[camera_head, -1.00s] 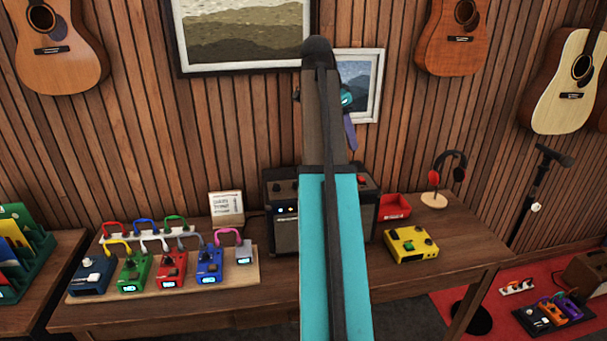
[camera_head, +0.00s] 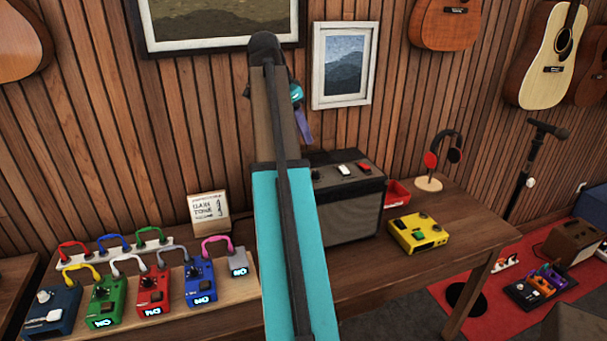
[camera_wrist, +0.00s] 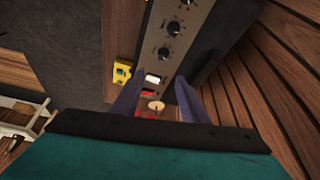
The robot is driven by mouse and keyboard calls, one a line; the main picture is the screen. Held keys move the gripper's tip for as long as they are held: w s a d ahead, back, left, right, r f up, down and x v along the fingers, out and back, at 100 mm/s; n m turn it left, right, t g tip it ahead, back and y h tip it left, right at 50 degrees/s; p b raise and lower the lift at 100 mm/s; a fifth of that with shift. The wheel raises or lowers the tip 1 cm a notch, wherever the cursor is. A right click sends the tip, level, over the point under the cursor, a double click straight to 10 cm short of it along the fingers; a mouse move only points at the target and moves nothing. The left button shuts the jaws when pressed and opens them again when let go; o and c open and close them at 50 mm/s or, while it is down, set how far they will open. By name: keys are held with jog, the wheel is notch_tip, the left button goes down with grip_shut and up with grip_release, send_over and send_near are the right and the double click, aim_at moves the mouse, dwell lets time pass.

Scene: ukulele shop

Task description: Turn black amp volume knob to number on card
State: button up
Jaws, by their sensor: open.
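The black amp (camera_head: 352,207) stands on the table, its left part hidden behind my arm in the head view. In the wrist view, its top panel shows several black knobs, including one (camera_wrist: 163,54) nearest a white switch (camera_wrist: 152,77); their settings are unreadable. The handwritten card (camera_head: 208,209) stands left of the amp. Its text is small and I cannot read a number surely. My gripper (camera_wrist: 159,77) is open and empty, its purple fingers pointing toward the panel. In the head view, the gripper (camera_head: 304,124) is above the amp, partly hidden by my arm.
A pedalboard (camera_head: 230,290) with several coloured pedals lies at left. Right of the amp are a red tray (camera_head: 398,190), a yellow pedal (camera_head: 419,233) and a headphone stand (camera_head: 429,183). A microphone stand (camera_head: 517,190) is farther right. Bare table (camera_head: 370,270) lies before the amp.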

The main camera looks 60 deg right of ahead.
aim_at(315, 172)
jog(key=shift+w+f, duration=0.35)
jog(key=shift+f, duration=0.2)
jog(key=shift+f, duration=0.1)
jog(key=shift+p+x, duration=1.4)
jog(key=shift+x, duration=5.4)
jog(key=shift+c, duration=0.2)
grip_shut()
